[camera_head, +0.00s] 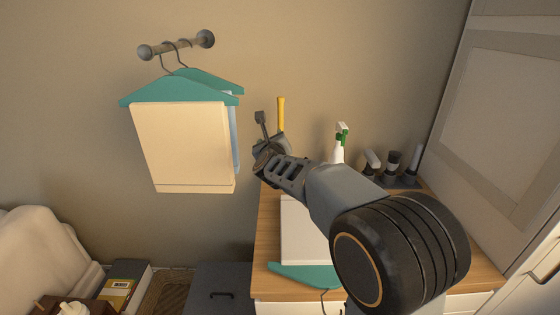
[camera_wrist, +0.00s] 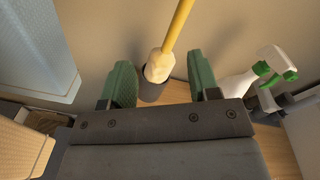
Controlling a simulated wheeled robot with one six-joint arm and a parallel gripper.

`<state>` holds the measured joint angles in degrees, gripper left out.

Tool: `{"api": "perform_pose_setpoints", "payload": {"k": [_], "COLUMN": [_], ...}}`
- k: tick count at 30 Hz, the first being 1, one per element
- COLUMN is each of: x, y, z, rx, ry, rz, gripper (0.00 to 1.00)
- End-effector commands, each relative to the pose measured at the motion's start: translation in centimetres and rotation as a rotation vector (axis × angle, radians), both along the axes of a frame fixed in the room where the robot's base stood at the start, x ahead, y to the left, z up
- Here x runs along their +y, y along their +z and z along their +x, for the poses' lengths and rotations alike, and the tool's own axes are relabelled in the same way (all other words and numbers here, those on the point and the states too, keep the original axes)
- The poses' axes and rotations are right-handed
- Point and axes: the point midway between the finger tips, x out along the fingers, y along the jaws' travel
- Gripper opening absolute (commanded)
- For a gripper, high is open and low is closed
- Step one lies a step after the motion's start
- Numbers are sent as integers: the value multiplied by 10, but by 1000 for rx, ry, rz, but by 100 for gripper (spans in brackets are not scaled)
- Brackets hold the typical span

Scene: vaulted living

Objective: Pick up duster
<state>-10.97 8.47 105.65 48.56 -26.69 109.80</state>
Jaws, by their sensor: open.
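The duster has a yellow handle (camera_head: 281,113) that stands up near the wall, beyond my gripper in the head view. In the wrist view the yellow handle (camera_wrist: 179,25) rises from a cream head (camera_wrist: 158,66), which sits in a dark round cup (camera_wrist: 150,92) on the wooden top. My gripper (camera_head: 266,137) is over the back left of the cabinet. In the wrist view its two green fingers (camera_wrist: 159,66) are apart, with the duster's head and cup showing between them. I see no contact; the arm hides the cup in the head view.
A white spray bottle with green trigger (camera_head: 339,145) stands right of the duster, with dark brushes (camera_head: 391,163) beyond it. A white board (camera_head: 297,232) and a teal hanger (camera_head: 300,275) lie on the wooden cabinet top (camera_head: 267,230). Cloths (camera_head: 180,147) hang from a wall rail at left.

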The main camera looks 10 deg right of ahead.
Motion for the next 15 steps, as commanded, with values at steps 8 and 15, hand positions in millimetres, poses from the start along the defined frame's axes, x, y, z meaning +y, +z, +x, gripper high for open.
{"api": "perform_pose_setpoints", "payload": {"k": [8, 15], "x": [-10, -23], "y": [-5, -3], "z": [23, 56], "rx": [-173, -205], "ry": [-191, -222], "rz": [364, 422], "gripper": [56, 56]}}
